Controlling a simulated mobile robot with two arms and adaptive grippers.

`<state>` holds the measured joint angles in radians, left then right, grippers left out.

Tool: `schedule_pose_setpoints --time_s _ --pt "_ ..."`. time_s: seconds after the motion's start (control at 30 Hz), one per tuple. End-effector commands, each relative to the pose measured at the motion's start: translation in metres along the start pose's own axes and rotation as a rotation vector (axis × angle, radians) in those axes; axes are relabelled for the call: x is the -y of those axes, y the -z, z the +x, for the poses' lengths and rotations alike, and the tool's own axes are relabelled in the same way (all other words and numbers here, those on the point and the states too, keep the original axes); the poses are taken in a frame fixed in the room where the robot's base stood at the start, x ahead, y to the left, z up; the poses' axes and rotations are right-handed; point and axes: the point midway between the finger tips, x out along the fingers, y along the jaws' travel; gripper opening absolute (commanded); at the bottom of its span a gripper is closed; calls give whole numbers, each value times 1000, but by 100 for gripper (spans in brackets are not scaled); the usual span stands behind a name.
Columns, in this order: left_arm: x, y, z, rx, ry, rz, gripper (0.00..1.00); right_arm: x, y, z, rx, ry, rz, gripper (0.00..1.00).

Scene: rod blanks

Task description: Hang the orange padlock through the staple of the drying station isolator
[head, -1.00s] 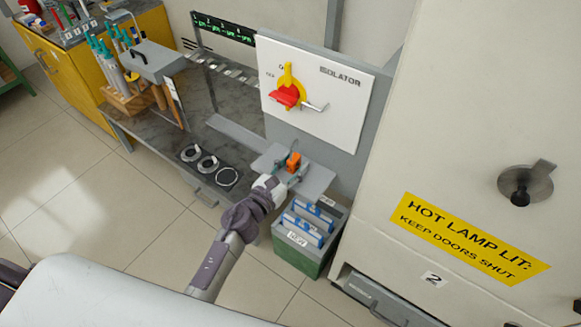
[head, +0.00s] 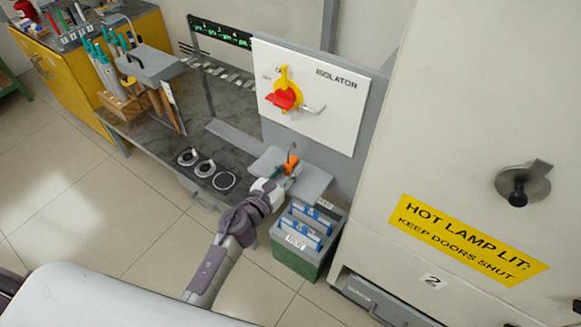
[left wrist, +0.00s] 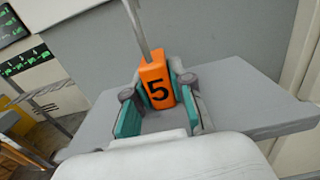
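The orange padlock (head: 290,164) is at the small grey shelf (head: 314,180) below the isolator. In the left wrist view the padlock (left wrist: 158,92) shows a black 5, its metal shackle pointing up. My left gripper (head: 284,174) has its teal-padded fingers against both sides of the padlock, shut on it. I cannot tell whether the padlock still touches the shelf. The isolator (head: 335,100) is a white panel with a red handle (head: 284,99) on a yellow plate. My right gripper is not in view.
A green bin (head: 301,262) with blue-and-white items stands just below the shelf. A dark bench (head: 228,125) with dark round discs and a tool rack is to the left. A large cream cabinet (head: 470,130) with a yellow warning label fills the right. Space before the isolator panel is clear.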

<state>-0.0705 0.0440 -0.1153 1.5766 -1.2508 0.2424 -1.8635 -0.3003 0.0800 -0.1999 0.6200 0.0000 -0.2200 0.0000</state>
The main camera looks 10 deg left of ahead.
Motion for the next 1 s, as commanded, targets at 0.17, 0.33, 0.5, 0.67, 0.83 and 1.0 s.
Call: schedule_pose_setpoints --time_s 0.17,0.33,0.5,0.67,0.83,1.0 --pt "0 -1 0 1 0 0 0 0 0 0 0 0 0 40" --pt "0 -3 0 1 0 0 0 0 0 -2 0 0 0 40" --pt "0 -10 0 1 1 0 0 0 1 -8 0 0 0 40" --pt "0 -17 0 1 0 0 0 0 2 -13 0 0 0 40" --pt "0 -24 0 1 0 1 0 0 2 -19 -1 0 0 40" --pt "0 -30 0 2 1 1 0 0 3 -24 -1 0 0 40"
